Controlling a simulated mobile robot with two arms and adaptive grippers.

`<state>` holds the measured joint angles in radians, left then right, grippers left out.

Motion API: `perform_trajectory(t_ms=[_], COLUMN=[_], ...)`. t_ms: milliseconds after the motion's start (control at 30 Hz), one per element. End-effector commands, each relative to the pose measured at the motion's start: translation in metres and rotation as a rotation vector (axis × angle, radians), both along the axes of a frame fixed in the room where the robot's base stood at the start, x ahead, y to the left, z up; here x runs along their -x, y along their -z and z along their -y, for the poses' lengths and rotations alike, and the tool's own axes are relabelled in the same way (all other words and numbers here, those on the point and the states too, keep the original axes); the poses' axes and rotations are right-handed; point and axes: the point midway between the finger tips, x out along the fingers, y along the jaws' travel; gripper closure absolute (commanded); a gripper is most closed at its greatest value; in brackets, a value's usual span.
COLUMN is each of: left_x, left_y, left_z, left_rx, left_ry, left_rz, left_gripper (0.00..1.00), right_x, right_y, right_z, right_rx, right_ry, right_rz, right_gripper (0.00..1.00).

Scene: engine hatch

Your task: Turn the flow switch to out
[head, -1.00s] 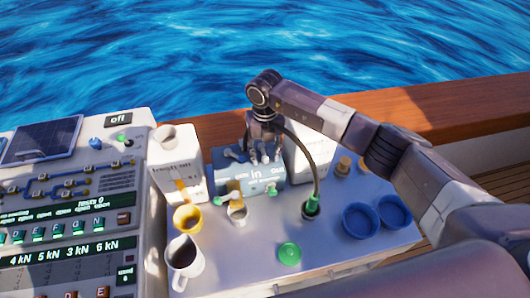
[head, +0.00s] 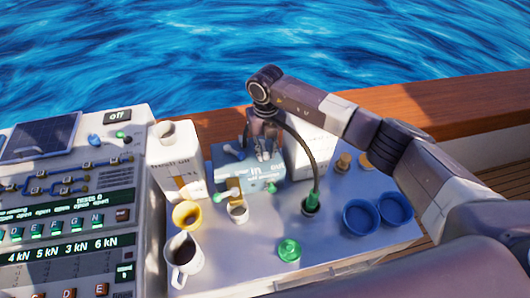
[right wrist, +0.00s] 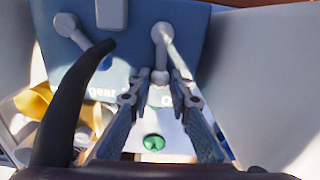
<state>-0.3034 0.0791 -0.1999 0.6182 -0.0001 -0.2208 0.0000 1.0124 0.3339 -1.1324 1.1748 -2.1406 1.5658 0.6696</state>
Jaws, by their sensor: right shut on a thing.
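A blue box (head: 262,184) with white lettering that includes "in" stands on the pale worktop. In the right wrist view its blue panel (right wrist: 125,50) carries two light grey levers. One lever (right wrist: 162,50) runs toward my right gripper (right wrist: 161,80), and its round end (right wrist: 160,77) sits between the fingertips. My right gripper (head: 268,156) is shut on this lever at the top of the box. The fingers hide part of the lettering, so I cannot read which setting the lever marks. The other lever (right wrist: 68,24) stands free to the left. My left gripper is not in view.
White containers (head: 172,172) flank the blue box. A dark hose (head: 305,140) arches close to my right gripper. A yellow funnel (head: 186,216), white jug (head: 183,258), green cap (head: 289,250) and blue bowls (head: 361,218) stand in front. A control panel (head: 70,225) is at left.

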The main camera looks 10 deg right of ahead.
Motion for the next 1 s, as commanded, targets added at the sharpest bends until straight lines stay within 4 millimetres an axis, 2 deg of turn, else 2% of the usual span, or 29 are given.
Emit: perform_trajectory(t_ms=[600, 1000], left_x=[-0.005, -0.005], left_y=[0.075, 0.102], left_z=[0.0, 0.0], left_rx=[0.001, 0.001], left_ry=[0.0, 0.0], left_rz=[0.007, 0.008], left_gripper=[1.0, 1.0], right_x=[-0.01, -0.017], right_y=[0.004, 0.0], right_z=[0.026, 0.035], right_rx=[0.001, -0.001], right_ry=[-0.477, -0.695], right_rz=[0.006, 0.006], right_gripper=[1.0, 1.0])
